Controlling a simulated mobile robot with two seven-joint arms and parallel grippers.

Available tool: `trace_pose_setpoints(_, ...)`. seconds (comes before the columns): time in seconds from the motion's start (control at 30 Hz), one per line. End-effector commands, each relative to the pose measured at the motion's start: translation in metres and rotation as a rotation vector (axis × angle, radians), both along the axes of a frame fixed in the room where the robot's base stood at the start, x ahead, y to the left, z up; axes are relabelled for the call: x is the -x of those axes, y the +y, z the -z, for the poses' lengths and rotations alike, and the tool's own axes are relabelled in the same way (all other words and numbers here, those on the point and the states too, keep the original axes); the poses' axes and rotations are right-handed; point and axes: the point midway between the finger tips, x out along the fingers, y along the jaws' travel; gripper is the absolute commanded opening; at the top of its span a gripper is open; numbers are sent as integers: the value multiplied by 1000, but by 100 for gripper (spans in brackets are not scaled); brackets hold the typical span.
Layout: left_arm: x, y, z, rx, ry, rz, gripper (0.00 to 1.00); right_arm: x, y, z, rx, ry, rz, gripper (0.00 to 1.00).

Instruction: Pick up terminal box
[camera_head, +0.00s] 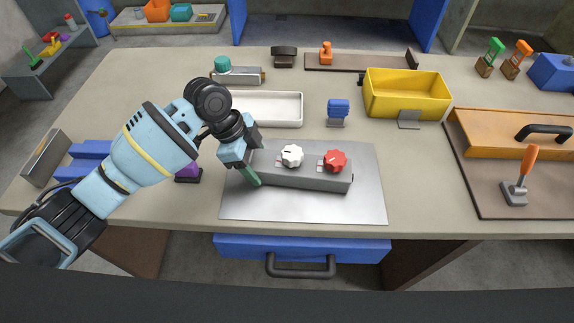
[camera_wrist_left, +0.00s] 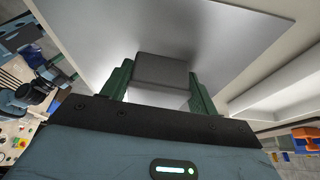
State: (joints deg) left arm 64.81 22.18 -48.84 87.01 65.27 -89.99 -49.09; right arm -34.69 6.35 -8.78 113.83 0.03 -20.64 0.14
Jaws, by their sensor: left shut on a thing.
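The terminal box (camera_head: 310,179) is a long grey box with a white knob and a red knob on top. It is over the bare metal plate (camera_head: 300,207); I cannot tell whether it touches the plate or is slightly raised. My left gripper (camera_head: 250,165) is shut on its left end, with a green finger showing at the near side. In the left wrist view, the grey box (camera_wrist_left: 162,72) sits between the two green fingers (camera_wrist_left: 160,88). The knobs do not show there. My right gripper is not in view.
A white tray (camera_head: 285,97) lies behind the plate, with a small blue item (camera_head: 338,108) beside it. A yellow bin (camera_head: 437,96) stands at the back right. An orange-handled tool (camera_head: 521,180) stands on a brown board at the right. A purple item (camera_head: 189,174) is near my left arm.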

Motion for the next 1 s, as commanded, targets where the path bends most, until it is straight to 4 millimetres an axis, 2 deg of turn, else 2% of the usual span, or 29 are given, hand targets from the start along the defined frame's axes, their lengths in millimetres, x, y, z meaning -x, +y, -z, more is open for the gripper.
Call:
trace_pose_setpoints(0.27, -1, -1, -12, 3, -4, 0, 26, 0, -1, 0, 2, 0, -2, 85)
trace_pose_setpoints(0.47, 1, -1, -39, 2, -4, 2, 26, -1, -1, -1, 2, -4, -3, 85)
trace_pose_setpoints(1.0, 123, -21, -48, 1, -2, 5, 26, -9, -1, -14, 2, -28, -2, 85)
